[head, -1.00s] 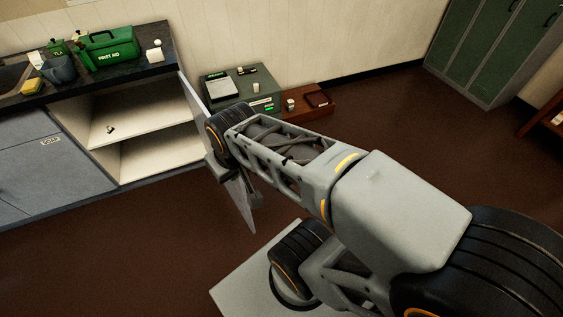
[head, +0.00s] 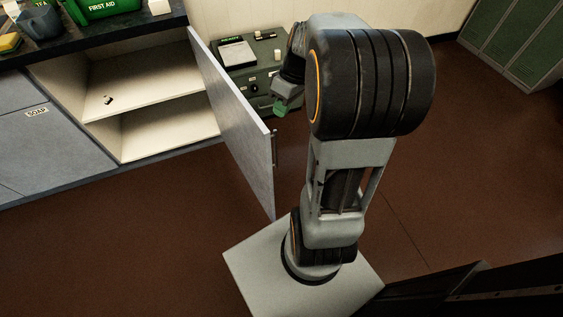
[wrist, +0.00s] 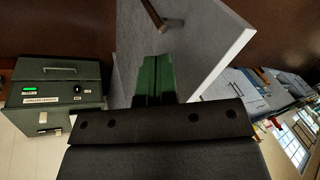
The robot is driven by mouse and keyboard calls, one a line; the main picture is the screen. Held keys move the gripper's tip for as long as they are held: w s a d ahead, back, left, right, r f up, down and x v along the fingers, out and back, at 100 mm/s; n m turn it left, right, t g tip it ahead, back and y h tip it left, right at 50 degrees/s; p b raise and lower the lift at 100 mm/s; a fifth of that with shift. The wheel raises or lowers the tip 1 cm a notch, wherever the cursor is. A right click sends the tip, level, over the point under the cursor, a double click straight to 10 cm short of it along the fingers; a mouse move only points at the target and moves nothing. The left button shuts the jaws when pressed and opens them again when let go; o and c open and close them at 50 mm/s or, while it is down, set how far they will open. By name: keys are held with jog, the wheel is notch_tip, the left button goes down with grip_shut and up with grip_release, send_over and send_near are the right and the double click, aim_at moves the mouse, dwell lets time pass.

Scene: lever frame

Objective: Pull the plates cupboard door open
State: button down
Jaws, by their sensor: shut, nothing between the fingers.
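The cupboard door (head: 238,125), a pale grey panel, stands swung wide open, with its bar handle (head: 274,148) near the free edge. The open cupboard (head: 150,95) shows pale inside shelves. My gripper (head: 281,107), with green fingers, is shut and empty, to the right of the door near the grey-green cabinet. In the wrist view the shut fingers (wrist: 155,80) appear in front of the door panel (wrist: 200,45), with the handle (wrist: 154,14) beyond their tips. No hold on the handle shows. No plates label is visible.
The grey-green cabinet (head: 235,68) stands behind the door. A drawer front labelled SOAP (head: 50,140) is left of the opening. A green first aid box (head: 105,8) stands on the dark counter. Brown floor (head: 130,240) is clear in front.

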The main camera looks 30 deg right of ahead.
jog(key=w+d+f+n+y+b, duration=0.25)
jog(key=d+f+b, duration=0.35)
jog(key=d+f, duration=0.45)
jog(key=s+a+f+b, duration=0.2)
jog(key=a+f, duration=0.7)
jog(key=a, duration=0.1)
jog(key=shift+s+a+t+y, duration=0.15)
jog(key=shift+s+t+y, duration=0.05)
jog(key=shift+t+y, duration=0.25)
jog(key=shift+n, duration=0.25)
